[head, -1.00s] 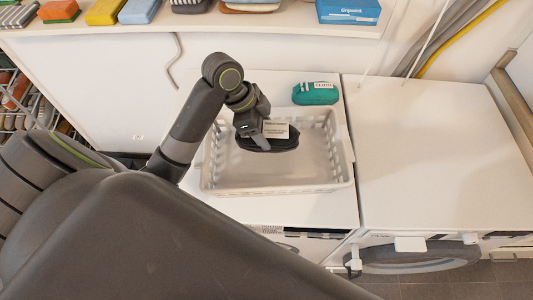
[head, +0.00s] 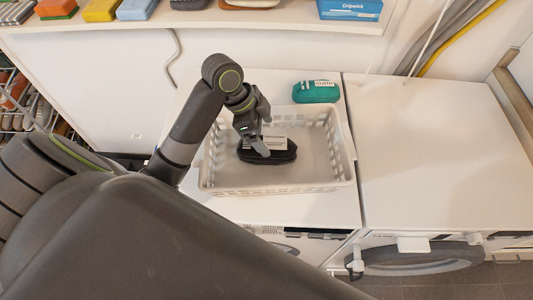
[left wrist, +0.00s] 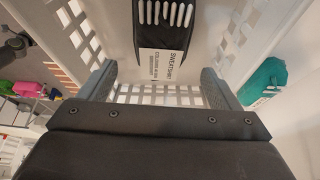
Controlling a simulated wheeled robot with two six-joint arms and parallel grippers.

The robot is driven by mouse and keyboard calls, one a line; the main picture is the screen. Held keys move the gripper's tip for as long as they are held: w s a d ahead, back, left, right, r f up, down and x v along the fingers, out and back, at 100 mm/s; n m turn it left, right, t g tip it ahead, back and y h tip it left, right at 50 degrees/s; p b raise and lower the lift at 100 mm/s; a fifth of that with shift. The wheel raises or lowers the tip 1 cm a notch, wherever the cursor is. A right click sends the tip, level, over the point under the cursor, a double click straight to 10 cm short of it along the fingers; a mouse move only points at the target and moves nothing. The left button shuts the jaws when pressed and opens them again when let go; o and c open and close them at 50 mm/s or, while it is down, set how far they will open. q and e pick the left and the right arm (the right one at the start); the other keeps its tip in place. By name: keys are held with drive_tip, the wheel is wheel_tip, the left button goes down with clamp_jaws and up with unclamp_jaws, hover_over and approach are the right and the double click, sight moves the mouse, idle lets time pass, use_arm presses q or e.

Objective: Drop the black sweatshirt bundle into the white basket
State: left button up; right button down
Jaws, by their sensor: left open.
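The black sweatshirt bundle (head: 283,157) with a white label lies inside the white basket (head: 300,187) in the head view, toward the basket's back middle. My left gripper (head: 259,146) is over the basket, just above the bundle, with its jaws open. In the left wrist view the two fingers of my left gripper (left wrist: 158,88) stand wide apart. The bundle (left wrist: 150,22) shows beyond them with its printed label, apart from both fingers. The gripper hides part of the bundle in the head view. My right gripper is not in view.
A green cloth bundle (head: 316,92) lies behind the basket's back right corner. The white top at right (head: 440,150) is clear. A shelf (head: 240,25) with folded items and a blue box (head: 349,9) runs along the back. A wire rack (head: 30,110) stands at left.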

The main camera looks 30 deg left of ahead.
use_arm(q)
drive_tip(key=v, duration=1.7)
drive_tip(key=shift+r+p, duration=0.2)
drive_tip(key=shift+p, duration=0.2)
